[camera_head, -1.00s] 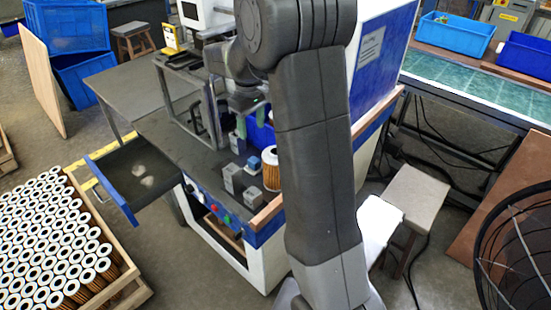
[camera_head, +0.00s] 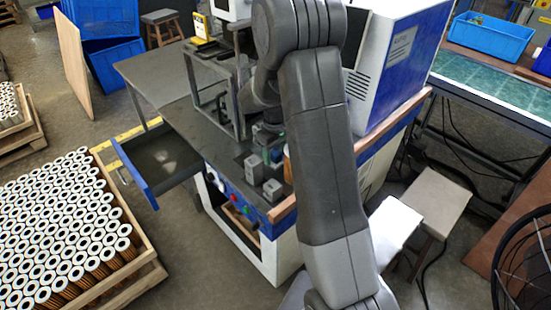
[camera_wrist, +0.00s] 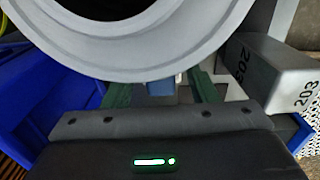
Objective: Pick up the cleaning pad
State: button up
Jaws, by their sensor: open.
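My gripper (camera_head: 270,154) is low over the workbench, among the small grey blocks near its front edge. Its two green fingers are apart in the wrist view (camera_wrist: 161,94), with a grey body below them. A small blue piece (camera_wrist: 162,88) shows between the fingers, mostly hidden by a large grey ring; it may be the cleaning pad, but I cannot tell for sure. I see no grip on it. In the head view my arm and gripper cover that spot.
Grey blocks (camera_head: 272,189) sit at the bench edge. An open blue drawer (camera_head: 138,182) juts out left. Crated filter cartridges (camera_head: 70,230) stand on the floor.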

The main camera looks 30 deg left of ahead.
aim_at(275, 153)
jog(key=shift+f, duration=0.1)
jog(key=shift+c, duration=0.4)
jog(key=c, duration=1.1)
jog(key=shift+o, duration=0.2)
notch_tip(275, 153, up, 10)
jog(key=shift+r+b, duration=0.1)
jog(key=shift+b, duration=0.3)
jog(key=o, duration=0.3)
jog(key=shift+c, duration=0.6)
jog(key=shift+s, duration=0.1)
